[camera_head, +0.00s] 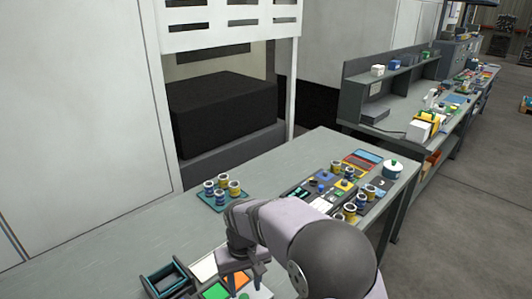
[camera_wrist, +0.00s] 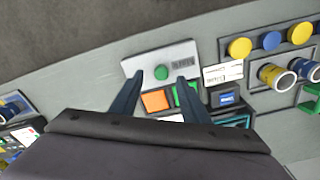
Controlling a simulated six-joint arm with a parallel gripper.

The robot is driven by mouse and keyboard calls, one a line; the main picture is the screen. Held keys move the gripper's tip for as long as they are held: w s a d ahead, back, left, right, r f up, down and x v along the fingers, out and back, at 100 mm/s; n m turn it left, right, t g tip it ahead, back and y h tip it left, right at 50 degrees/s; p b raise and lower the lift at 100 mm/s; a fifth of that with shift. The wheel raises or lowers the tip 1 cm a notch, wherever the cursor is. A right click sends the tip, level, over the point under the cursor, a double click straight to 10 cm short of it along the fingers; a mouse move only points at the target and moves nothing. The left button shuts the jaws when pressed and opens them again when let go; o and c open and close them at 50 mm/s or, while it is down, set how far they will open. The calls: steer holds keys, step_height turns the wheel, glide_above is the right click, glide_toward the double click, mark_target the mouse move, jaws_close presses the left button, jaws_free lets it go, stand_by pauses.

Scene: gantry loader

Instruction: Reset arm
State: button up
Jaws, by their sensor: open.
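My gripper (camera_head: 240,282) hangs over the near part of the grey workbench, above a panel of coloured squares. In the wrist view my gripper (camera_wrist: 162,78) shows two dark fingers spread apart with nothing held between them. A light grey box with a round green button (camera_wrist: 161,72) lies beyond and between the fingertips. An orange square (camera_wrist: 155,101) and a green square (camera_wrist: 187,95) lie close to the fingers. In the head view my arm hides part of the bench and of this panel.
A green tray (camera_head: 207,203) holds several blue and yellow cylinders. A dark open bin (camera_head: 150,285) stands at lower left. More cylinders and coloured parts crowd the bench's right side, with a white lidded pot (camera_head: 393,170). The bench's left surface (camera_head: 120,240) is clear.

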steer(key=shift+n+g+h, duration=0.3)
steer(key=shift+n+g, duration=0.1)
steer(key=shift+g, duration=0.2)
steer(key=s+d+f, duration=0.1)
steer(key=s, duration=0.1)
steer(key=s+d+f, duration=0.1)
steer(key=s, duration=0.1)
steer(key=s+d+f, duration=0.1)
steer(key=s+f, duration=0.1)
steer(key=shift+s+d, duration=0.1)
steer(key=shift+d, duration=0.1)
steer(key=s+d+r+m, duration=0.1)
steer(key=s+d+m, duration=0.2)
steer(key=s+d, duration=1.05)
steer(key=d+r, duration=0.1)
steer(key=w+d+r+m, duration=0.2)
steer(key=d, duration=0.1)
steer(key=shift+r+t, duration=0.25)
steer(key=shift+t, duration=0.15)
